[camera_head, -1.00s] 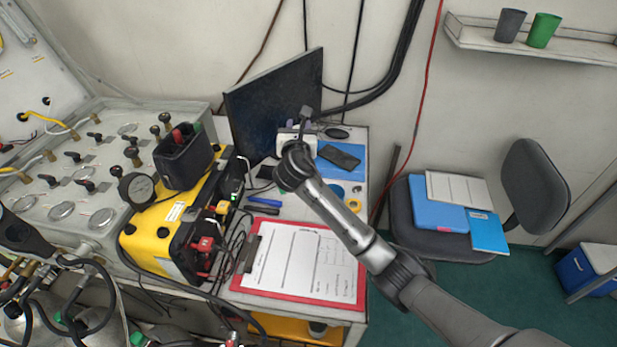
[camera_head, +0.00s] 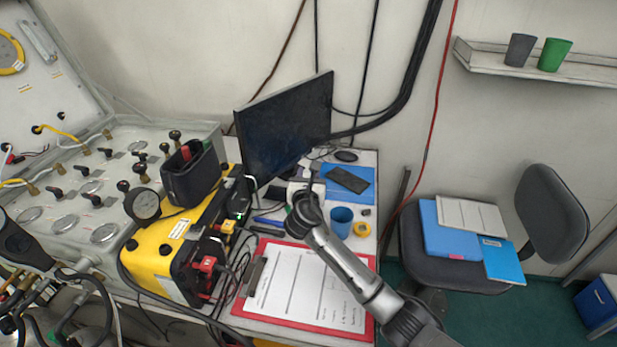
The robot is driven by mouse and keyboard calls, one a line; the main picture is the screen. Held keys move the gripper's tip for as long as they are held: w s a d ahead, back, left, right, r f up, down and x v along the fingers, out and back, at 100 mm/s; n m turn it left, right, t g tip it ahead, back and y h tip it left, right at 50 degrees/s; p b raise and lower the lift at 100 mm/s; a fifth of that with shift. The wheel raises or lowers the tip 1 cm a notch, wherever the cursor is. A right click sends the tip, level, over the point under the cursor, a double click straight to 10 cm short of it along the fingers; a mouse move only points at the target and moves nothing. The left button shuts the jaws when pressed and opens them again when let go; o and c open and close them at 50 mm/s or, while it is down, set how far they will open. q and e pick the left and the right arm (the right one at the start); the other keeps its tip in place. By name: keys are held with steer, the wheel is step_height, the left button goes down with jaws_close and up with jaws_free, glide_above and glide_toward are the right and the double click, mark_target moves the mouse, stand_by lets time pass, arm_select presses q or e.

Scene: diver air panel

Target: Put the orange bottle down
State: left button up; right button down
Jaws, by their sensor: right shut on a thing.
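My right gripper (camera_head: 302,190) is over the white table's left half, in front of the black monitor and above the far end of the red clipboard (camera_head: 262,270). Its wrist hides most of the fingers. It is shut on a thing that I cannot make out. No orange bottle shows anywhere; if it is in the gripper, the wrist covers it. I cannot tell how high the gripper is above the table.
Behind the gripper stands the monitor (camera_head: 285,125). A blue cup (camera_head: 341,221) and yellow tape roll (camera_head: 362,229) are to its right, a dark tablet (camera_head: 347,179) farther back. A yellow case (camera_head: 157,262) is at left. The clipboard covers the table front.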

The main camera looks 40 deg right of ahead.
steer(key=c, duration=0.7)
jaws_free()
steer(key=shift+c, duration=0.2)
steer(key=shift+r, duration=0.1)
steer(key=shift+s+a, duration=0.2)
steer(key=shift+s, duration=0.05)
steer(key=p+v, duration=0.2)
steer(key=v, duration=0.9)
steer(key=shift+s+a, duration=0.1)
steer(key=shift+a, duration=0.05)
